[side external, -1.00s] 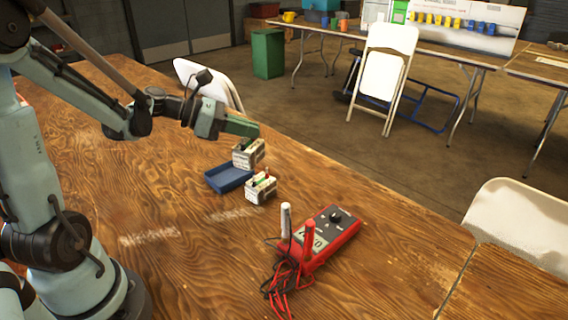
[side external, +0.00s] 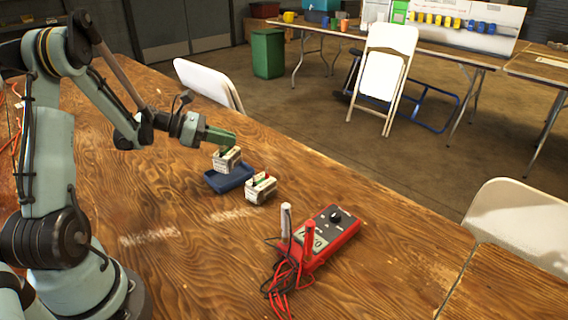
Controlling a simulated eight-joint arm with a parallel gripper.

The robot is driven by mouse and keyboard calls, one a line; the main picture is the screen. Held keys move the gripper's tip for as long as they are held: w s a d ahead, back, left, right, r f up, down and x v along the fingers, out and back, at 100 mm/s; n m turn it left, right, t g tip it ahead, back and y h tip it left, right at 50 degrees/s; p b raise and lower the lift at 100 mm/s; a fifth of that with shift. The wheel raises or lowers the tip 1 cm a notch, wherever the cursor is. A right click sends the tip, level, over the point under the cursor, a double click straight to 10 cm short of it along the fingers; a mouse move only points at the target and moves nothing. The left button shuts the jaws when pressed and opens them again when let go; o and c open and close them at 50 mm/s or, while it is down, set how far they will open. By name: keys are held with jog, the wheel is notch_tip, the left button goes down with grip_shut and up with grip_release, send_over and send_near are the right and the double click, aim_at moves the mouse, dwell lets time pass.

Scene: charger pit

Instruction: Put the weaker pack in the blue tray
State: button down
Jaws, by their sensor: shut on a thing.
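My gripper (side external: 224,143) is shut on a pale battery pack (side external: 227,160) and holds it over the blue tray (side external: 212,183). I cannot tell whether this pack touches the tray floor. A second pale pack (side external: 261,188) with red and green parts on top stands on the table just right of the tray. A red meter (side external: 330,238) with a dark dial lies nearer the camera, with a white probe (side external: 286,220) and a red probe (side external: 309,240) standing upright at its left end. The meter's reading is too small to tell.
Red and black leads (side external: 283,285) lie tangled beside the meter on the wooden table (side external: 180,270). The table left of the meter is clear. White folding chairs (side external: 385,80) and a green bin (side external: 268,54) stand beyond the table.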

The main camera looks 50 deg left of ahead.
aim_at(226, 147)
jog(key=shift+f, duration=1.7)
jog(key=c, duration=1.2)
grip_release()
jog(key=shift+c, duration=0.2)
